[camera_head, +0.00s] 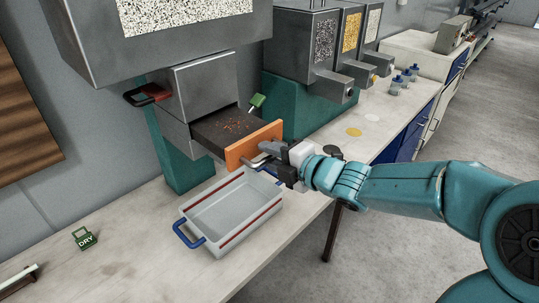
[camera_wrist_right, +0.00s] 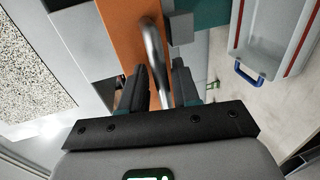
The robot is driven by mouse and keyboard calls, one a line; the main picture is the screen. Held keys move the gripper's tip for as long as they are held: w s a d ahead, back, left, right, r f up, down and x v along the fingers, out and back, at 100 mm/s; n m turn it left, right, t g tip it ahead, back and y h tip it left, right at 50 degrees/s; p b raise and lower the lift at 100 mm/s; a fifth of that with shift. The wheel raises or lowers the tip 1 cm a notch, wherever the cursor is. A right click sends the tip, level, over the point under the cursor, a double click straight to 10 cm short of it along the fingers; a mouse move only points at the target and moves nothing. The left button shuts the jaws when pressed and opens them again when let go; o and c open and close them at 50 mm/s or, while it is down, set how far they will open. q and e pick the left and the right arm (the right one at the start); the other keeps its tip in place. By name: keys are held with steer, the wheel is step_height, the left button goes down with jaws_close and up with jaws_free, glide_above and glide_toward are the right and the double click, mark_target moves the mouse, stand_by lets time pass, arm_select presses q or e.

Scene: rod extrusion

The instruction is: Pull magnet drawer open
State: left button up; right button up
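The magnet drawer (camera_head: 219,131) stands out of the grey metal housing, with brown-red bits on its dark top. Its orange front (camera_head: 254,144) faces my right arm and also fills the upper middle of the wrist view (camera_wrist_right: 126,32). My right gripper (camera_head: 265,158) is at the drawer's metal handle. In the wrist view, the curved handle (camera_wrist_right: 153,45) runs between the two dark fingers (camera_wrist_right: 159,82), with gaps visible beside it, so the gripper looks open around it. Whether a finger touches the handle cannot be told. My left gripper is not in view.
A grey tray (camera_head: 222,230) with blue handles sits on the bench below the drawer. A red-and-black handle (camera_head: 148,94) and a green-tipped lever (camera_head: 257,101) flank the drawer. A green "DRY" tag (camera_head: 84,238) lies at left. Bottles (camera_head: 397,84) stand at the back right.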

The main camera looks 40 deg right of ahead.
steer(key=shift+s, duration=0.15)
steer(key=v, duration=1.6)
steer(key=shift+s, duration=0.1)
steer(key=shift+s+d, duration=0.1)
